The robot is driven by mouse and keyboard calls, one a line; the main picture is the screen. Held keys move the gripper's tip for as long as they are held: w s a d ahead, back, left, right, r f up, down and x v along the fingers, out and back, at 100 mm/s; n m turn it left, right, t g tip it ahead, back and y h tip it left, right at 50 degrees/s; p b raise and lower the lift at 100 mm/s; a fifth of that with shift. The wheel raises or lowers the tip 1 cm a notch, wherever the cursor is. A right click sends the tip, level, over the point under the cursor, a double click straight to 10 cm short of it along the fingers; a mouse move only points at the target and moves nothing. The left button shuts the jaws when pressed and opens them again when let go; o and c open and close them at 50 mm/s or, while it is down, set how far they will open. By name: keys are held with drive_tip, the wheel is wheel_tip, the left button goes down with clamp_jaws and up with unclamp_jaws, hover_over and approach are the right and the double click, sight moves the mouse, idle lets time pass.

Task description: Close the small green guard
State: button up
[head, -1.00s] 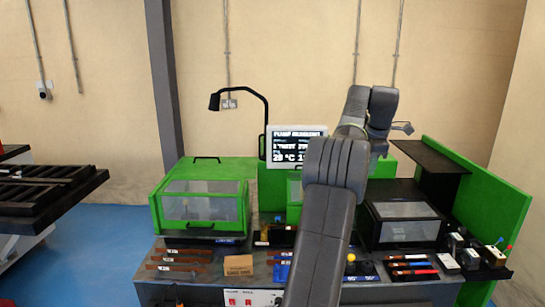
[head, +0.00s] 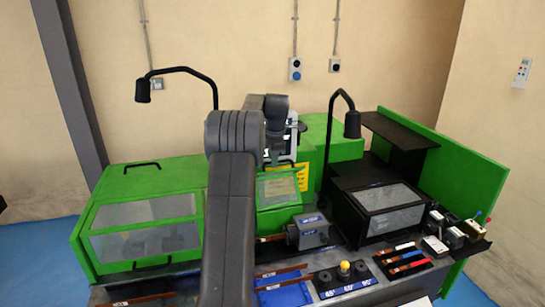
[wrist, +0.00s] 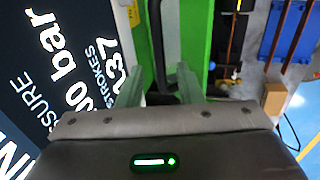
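The small green guard (head: 283,187), a green frame with a clear window, stands mid-machine in the head view, partly behind my arm. I cannot tell from this angle how far open it is. In the head view my gripper is hidden behind my arm's wrist, above and behind the guard. In the wrist view my gripper (wrist: 160,86) has its two fingers apart, with nothing seen held. A dark bar (wrist: 166,40) and a green panel (wrist: 196,38) show beyond the fingers. I cannot tell whether they touch.
A large green guard (head: 145,232) with clear windows is at left. A black guard (head: 385,205) is at right. Two black lamps (head: 143,90) (head: 352,124) rise over the machine. A display panel (wrist: 65,65) lies close beside the fingers in the wrist view. Blue trays (head: 285,293) are in front.

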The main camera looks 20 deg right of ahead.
drive_tip(key=shift+s+f, duration=0.1)
drive_tip(key=shift+f, duration=0.05)
drive_tip(key=shift+c, duration=0.3)
clamp_jaws()
drive_tip(key=shift+s+f+b, duration=0.1)
drive_tip(key=shift+b, duration=0.4)
